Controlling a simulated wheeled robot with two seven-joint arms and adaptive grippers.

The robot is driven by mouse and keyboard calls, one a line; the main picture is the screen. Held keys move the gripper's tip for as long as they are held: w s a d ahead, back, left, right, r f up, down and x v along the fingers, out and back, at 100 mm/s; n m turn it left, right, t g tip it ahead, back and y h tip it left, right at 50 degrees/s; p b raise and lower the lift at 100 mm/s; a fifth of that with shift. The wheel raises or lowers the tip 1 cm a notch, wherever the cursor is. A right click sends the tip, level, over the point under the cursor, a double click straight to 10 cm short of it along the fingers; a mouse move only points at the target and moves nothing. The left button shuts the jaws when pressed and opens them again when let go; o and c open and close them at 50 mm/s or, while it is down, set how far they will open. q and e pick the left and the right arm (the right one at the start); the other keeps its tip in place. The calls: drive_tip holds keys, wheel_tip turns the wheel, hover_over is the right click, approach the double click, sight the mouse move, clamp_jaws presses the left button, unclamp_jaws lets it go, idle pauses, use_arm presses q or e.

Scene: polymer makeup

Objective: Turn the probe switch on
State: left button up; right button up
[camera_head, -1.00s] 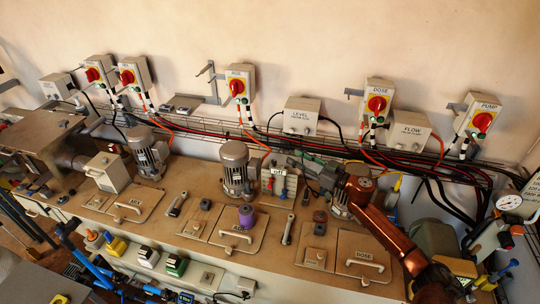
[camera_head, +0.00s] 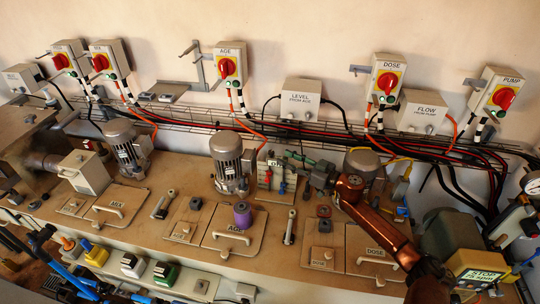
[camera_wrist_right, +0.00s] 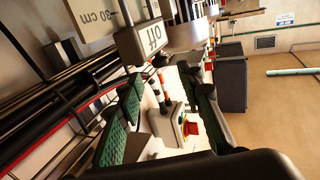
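No switch in view carries a readable "probe" label. Several wall boxes have red rotary knobs on yellow plates: one labelled AGE (camera_head: 229,66), one DOSE (camera_head: 386,79), one PUMP (camera_head: 495,92) and two at the left (camera_head: 101,62). My right gripper (camera_head: 295,166) reaches in from the right over the bench, beside a small upright panel (camera_head: 264,176) with coloured parts. In the right wrist view its dark, green-padded fingers (camera_wrist_right: 165,115) stand apart. A red-and-yellow switch box (camera_wrist_right: 184,127) shows beyond the gap between them.
Motors (camera_head: 229,164) stand along the bench (camera_head: 140,222). Cables and a wire tray (camera_head: 330,131) run along the wall behind my right gripper. A purple cap (camera_head: 242,212) and lid handles rise from the bench top. In the wrist view a lettered grey block (camera_wrist_right: 142,42) is close to the fingers.

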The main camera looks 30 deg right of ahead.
sight(271, 151)
drive_tip(key=x, duration=0.6)
drive_tip(key=shift+w+a+r, duration=0.1)
drive_tip(key=shift+w+a, duration=0.35)
drive_tip(key=shift+w, duration=0.2)
use_arm(q)
drive_tip(key=shift+s+f, duration=0.1)
drive_tip(key=shift+f, duration=0.15)
use_arm(e)
drive_tip(key=shift+c, duration=0.4)
use_arm(q)
drive_tip(key=shift+w, duration=0.3)
use_arm(e)
clamp_jaws()
